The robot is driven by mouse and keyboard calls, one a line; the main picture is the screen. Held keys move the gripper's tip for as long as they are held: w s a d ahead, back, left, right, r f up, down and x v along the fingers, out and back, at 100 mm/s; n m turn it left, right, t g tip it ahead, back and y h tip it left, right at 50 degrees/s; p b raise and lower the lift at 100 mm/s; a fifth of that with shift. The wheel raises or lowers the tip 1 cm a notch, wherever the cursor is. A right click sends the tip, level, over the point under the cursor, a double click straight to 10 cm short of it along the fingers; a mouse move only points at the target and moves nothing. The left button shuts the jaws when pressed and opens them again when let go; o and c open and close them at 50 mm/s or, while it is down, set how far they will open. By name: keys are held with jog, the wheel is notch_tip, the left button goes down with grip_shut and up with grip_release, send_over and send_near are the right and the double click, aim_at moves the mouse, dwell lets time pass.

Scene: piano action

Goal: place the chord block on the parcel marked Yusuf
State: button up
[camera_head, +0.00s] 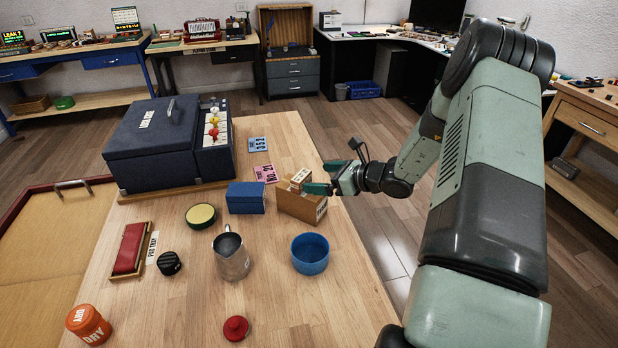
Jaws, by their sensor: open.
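A small cream block with dark marks (300,176), which looks like the chord block, sits at the top of a brown box (296,207) near the table's right edge. I cannot tell if it rests on the box or inside it. The box has a small pale label on its right end, too small to read. My gripper (323,177) is open, its teal fingers just right of the block at the box's upper side; whether they touch it is unclear. No parcel name reading Yusuf can be made out.
A blue box (245,198) stands left of the brown box, with a pink card (265,173) behind. A blue bowl (310,254), metal pitcher (231,257) and red knob (236,328) stand in front. A large navy case (150,155) fills the back left.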

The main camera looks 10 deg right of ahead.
jog(key=v, duration=0.5)
jog(key=shift+s+d+r, duration=0.1)
jog(key=shift+s+d, duration=0.05)
jog(key=shift+s, duration=0.05)
